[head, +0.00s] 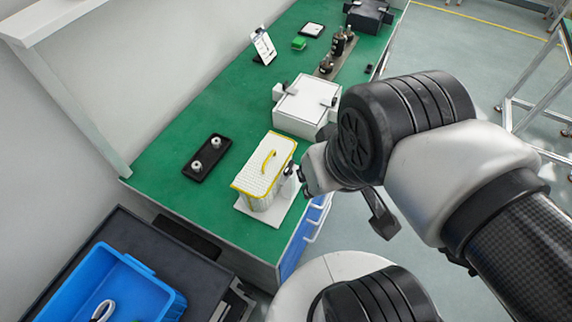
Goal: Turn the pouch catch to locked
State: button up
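A white, ribbed, box-shaped pouch (258,196) with yellow edging stands on a white base plate (284,207) near the right edge of the green bench. A curved yellow piece (268,160) lies on its top; it may be the catch, but its locked or unlocked position cannot be told. Small grey and dark parts (289,183) sit at the pouch's right side, close to my wrist. My gripper is largely hidden by my wrist; a dark angled part (382,214) below the wrist may belong to it. Whether it touches the pouch cannot be seen.
A white box (305,105) with dark clips stands just behind the pouch. A black tray (207,158) with two pale round pieces lies to the left. Dark bottles (338,45) stand farther back. A blue bin (115,285) is at the lower left. Bare green surface lies between them.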

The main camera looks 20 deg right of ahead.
aim_at(289, 166)
jog(key=o, duration=0.4)
jog(key=w+n+p, duration=0.1)
jog(key=w+r+g, duration=0.1)
jog(key=w, duration=0.1)
jog(key=w+r+n+p, duration=0.1)
jog(key=w, duration=0.1)
jog(key=shift+d+r+n+p, duration=0.1)
jog(key=shift+n+p, duration=0.2)
jog(key=shift+o, duration=1.3)
jog(key=w+n+g+p, duration=0.1)
jog(key=w, duration=0.1)
jog(key=w+n+p, duration=0.1)
jog(key=w, duration=0.2)
jog(key=shift+d+g, duration=0.1)
jog(key=shift+g, duration=0.3)
jog(key=shift+o, duration=0.8)
jog(key=w+f+n+g+p, duration=0.1)
jog(key=w+f+n+p, duration=0.1)
jog(key=w+f+n, duration=0.2)
jog(key=w, duration=0.3)
jog(key=shift+d+g, duration=0.2)
jog(key=shift+g, duration=0.2)
notch_tip(289, 166, down, 17)
jog(key=b, duration=0.4)
jog(key=shift+f, duration=0.2)
jog(key=c, duration=1.1)
